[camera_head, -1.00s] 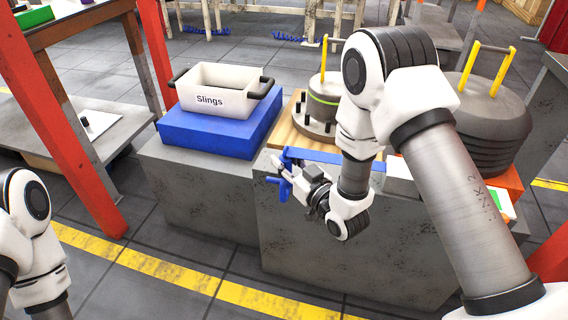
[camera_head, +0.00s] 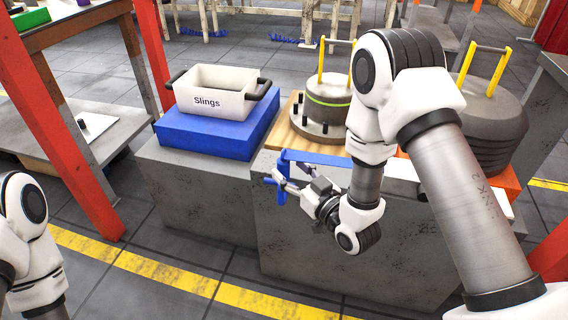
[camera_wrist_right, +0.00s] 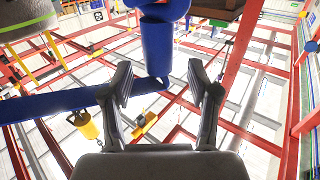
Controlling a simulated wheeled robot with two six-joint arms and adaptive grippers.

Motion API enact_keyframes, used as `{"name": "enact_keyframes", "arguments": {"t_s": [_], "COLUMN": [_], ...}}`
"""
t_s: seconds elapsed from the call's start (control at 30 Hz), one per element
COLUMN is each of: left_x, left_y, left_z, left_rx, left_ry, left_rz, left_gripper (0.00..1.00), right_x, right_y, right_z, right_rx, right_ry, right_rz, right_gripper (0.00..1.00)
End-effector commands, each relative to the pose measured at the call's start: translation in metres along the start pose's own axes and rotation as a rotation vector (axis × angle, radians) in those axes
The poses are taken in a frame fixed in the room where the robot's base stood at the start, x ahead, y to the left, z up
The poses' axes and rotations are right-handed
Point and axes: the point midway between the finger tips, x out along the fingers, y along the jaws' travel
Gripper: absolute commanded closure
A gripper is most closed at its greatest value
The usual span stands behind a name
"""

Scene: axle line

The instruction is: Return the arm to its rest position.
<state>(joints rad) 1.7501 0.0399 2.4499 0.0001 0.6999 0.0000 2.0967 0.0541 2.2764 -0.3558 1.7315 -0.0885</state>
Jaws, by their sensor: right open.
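My right arm reaches in from the right in the head view. My right gripper (camera_head: 281,186) is low in front of the grey block, beside a blue bracket-like part (camera_head: 322,158) with a long bar and a hanging post. In the right wrist view, the gripper's two grey fingers (camera_wrist_right: 163,95) stand apart with nothing seen clamped between them. The blue post (camera_wrist_right: 159,45) and bar (camera_wrist_right: 60,103) are just beyond the fingertips; I cannot tell whether they touch. My left arm shows at the lower left, but its gripper is out of view.
A white bin labelled Slings (camera_head: 216,95) stands on a blue box (camera_head: 207,134). A wooden board (camera_head: 286,131) carries a round metal part with a yellow handle (camera_head: 325,101). Dark stacked discs (camera_head: 487,120) stand at the right. Red posts (camera_head: 65,120) rise at the left.

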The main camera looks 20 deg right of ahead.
Motion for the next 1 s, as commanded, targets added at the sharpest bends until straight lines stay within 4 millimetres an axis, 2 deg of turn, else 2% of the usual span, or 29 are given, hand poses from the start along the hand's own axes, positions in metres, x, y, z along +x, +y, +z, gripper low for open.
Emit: {"name": "enact_keyframes", "arguments": {"t_s": [0.1, 0.3, 0.4, 0.57, 0.67, 0.77, 0.87, 0.9, 1.0], "left_x": [0.0, 0.0, 0.0, 0.0, 0.0, 0.0, 0.0, 0.0, 0.0], "left_y": [0.0, 0.0, 0.0, 0.0, 0.0, 0.0, 0.0, 0.0, 0.0], "left_z": [0.0, 0.0, 0.0, 0.0, 0.0, 0.0, 0.0, 0.0, 0.0], "left_rx": [0.0, 0.0, 0.0, 0.0, 0.0, 0.0, 0.0, 0.0, 0.0], "left_ry": [0.0, 0.0, 0.0, 0.0, 0.0, 0.0, 0.0, 0.0, 0.0], "left_rz": [0.0, 0.0, 0.0, 0.0, 0.0, 0.0, 0.0, 0.0, 0.0], "left_gripper": [0.6, 0.6, 0.6, 0.6, 0.6, 0.6, 0.6, 0.6, 0.6], "right_x": [-0.032, -0.075, -0.084, -0.086, -0.089, -0.1, -0.121, -0.135, -0.177], "right_y": [0.001, 0.002, 0.001, 0.0, -0.004, -0.02, -0.032, -0.035, -0.038], "right_z": [0.001, 0.001, 0.0, -0.001, 0.012, 0.054, 0.125, 0.155, 0.213], "right_rx": [0.007, 0.004, 0.002, 0.0, 0.005, -0.004, -0.016, -0.009, 0.025], "right_ry": [-0.003, -0.001, 0.002, 0.004, -0.026, -0.134, -0.4, -0.527, -0.821], "right_rz": [0.005, 0.005, 0.003, 0.001, -0.007, -0.037, -0.048, -0.045, -0.013], "right_gripper": [0.4, 0.4, 0.4, 0.4, 0.4, 0.4, 0.4, 0.4, 0.4]}}
